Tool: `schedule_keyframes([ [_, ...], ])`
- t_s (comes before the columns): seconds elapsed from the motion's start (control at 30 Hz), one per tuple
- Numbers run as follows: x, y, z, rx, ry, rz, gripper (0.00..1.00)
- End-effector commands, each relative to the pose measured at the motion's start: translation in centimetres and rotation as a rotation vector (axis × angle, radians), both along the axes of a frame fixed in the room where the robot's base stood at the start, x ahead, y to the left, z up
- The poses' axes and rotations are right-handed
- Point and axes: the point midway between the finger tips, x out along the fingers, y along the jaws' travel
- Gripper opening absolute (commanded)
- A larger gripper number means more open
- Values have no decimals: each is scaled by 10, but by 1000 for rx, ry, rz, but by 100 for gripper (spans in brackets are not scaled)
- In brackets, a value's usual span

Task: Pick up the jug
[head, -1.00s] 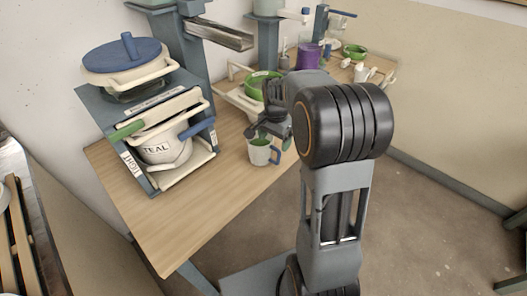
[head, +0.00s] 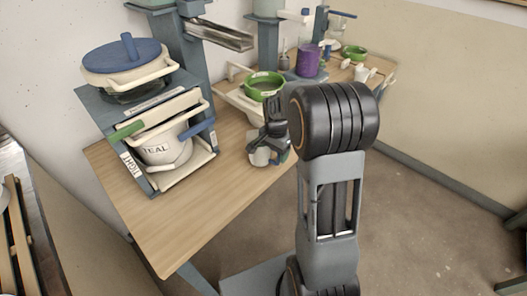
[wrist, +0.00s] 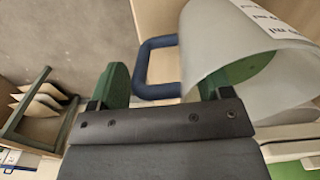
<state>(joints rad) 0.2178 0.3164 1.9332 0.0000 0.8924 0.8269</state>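The jug (head: 259,158) is a small pale grey-white vessel with a blue handle, upright on the wooden table near its right edge. In the head view my gripper (head: 270,140) is over it and hides much of its top and handle. In the wrist view the jug (wrist: 225,35) fills the upper right, with dark print on its wall. Its blue handle lies between the green-padded fingers of my gripper (wrist: 165,88). The fingers are apart, the left one outside the handle, the right one at the jug's mouth. I cannot tell if either touches.
A green bowl (head: 264,84) stands just behind the jug. At the left, a rack (head: 149,186) holds a white bucket marked TEAL (head: 165,150) and a blue-lidded pot (head: 112,58). A purple container (head: 309,60) is farther back. The table's front (head: 185,225) is clear.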

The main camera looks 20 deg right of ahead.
Motion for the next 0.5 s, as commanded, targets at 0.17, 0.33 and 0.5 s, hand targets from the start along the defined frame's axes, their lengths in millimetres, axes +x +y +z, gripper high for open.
schedule_keyframes([
  [0.17, 0, 0, 0, 0, 0, 0, 55],
  [0.33, 0, 0, 0, 0, 0, 0, 39],
  [0.5, 0, 0, 0, 0, 0, 0, 22],
])
